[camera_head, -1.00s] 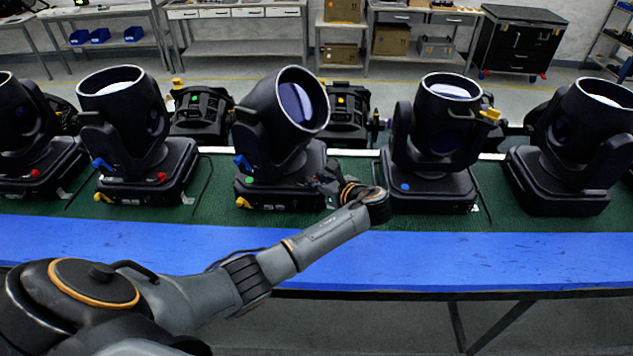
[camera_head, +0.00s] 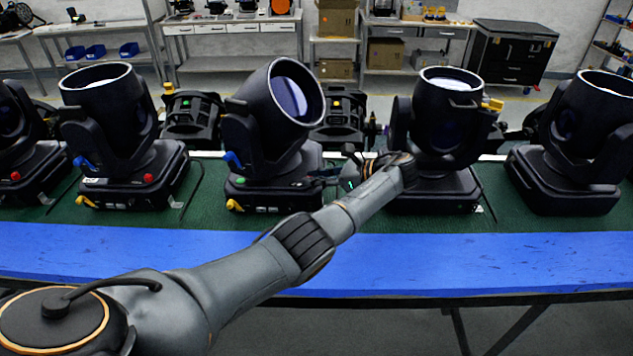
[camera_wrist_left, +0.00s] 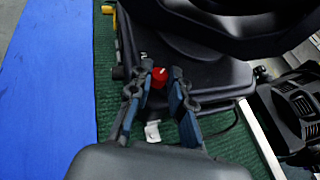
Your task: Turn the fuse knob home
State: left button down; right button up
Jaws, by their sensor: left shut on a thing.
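A red fuse knob (camera_wrist_left: 160,77) sticks out from the side of a black lamp base (camera_wrist_left: 200,72) in the left wrist view. My left gripper (camera_wrist_left: 160,82) has its two fingertips on either side of the knob and is shut on it. In the head view my left gripper (camera_head: 328,177) is at the right side of the middle moving-head lamp (camera_head: 268,125). There the knob is hidden by the gripper and wrist. How far the knob is turned cannot be told. My right gripper is not in view.
Other black lamps stand close on both sides, one (camera_head: 440,140) just right of my wrist and one (camera_head: 120,130) to the left. They stand on a green mat (camera_head: 260,222) behind a clear blue strip (camera_head: 440,258). A white tag (camera_wrist_left: 152,131) lies below the fingers.

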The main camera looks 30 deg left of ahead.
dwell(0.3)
pick_arm(q)
jog(key=c, duration=1.2)
grip_release()
jog(key=v, duration=0.7)
jog(key=shift+d+r, duration=0.1)
jog(key=shift+d, duration=0.1)
